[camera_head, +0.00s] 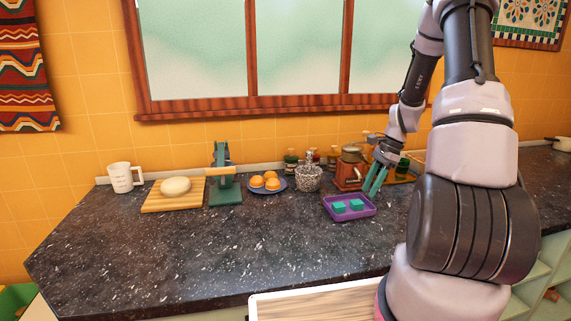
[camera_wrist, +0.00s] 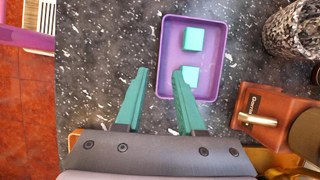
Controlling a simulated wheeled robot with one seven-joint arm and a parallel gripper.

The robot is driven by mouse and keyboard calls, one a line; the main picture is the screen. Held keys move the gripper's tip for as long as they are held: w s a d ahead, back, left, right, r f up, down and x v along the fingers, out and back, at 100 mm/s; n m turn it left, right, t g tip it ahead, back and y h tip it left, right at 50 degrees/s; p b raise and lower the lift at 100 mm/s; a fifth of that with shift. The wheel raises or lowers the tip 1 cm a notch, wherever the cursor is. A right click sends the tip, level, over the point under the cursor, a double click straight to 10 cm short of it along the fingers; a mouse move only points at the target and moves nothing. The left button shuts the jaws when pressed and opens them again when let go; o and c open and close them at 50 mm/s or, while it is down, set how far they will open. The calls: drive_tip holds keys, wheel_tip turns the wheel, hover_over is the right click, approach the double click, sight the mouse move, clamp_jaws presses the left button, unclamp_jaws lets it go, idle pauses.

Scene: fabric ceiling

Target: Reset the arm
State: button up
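My gripper (camera_head: 376,181) is raised above the dark speckled counter (camera_head: 190,252), close to the purple tray. In the wrist view its two green fingers (camera_wrist: 160,75) are apart with nothing between them. The right fingertip overlaps the tray's near edge in that view. My arm comes down from the upper right of the head view.
The purple tray (camera_head: 345,216) holds two teal blocks (camera_wrist: 193,39). Behind it stand a brown grinder (camera_head: 347,176) and a speckled pot (camera_head: 308,179). Further left are a plate of oranges (camera_head: 272,183), a green press (camera_head: 226,190), a board (camera_head: 157,206) and a mug (camera_head: 121,177). The front-left counter is clear.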

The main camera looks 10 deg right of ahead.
drive_tip(key=s+a+r+n+t+h, duration=0.1)
drive_tip(key=s+a+r+n+t, duration=0.2)
drive_tip(key=r, duration=0.6)
drive_tip(key=s+a+r+n+h, duration=0.1)
drive_tip(key=s+a+r+n, duration=0.3)
drive_tip(key=r, duration=0.5)
drive_tip(key=s+a+r+n+t+h, duration=0.1)
drive_tip(key=s+a+r+n+t, duration=0.1)
drive_tip(key=s+a+r, duration=0.45)
drive_tip(key=s+r+n+t, duration=0.2)
drive_tip(key=s+r+n, duration=0.1)
drive_tip(key=s+r, duration=0.2)
drive_tip(key=shift+s+a+r+n+t+y, duration=0.3)
drive_tip(key=shift+s+a+r, duration=0.1)
drive_tip(key=shift+r, duration=0.25)
drive_tip(key=shift+d, duration=0.15)
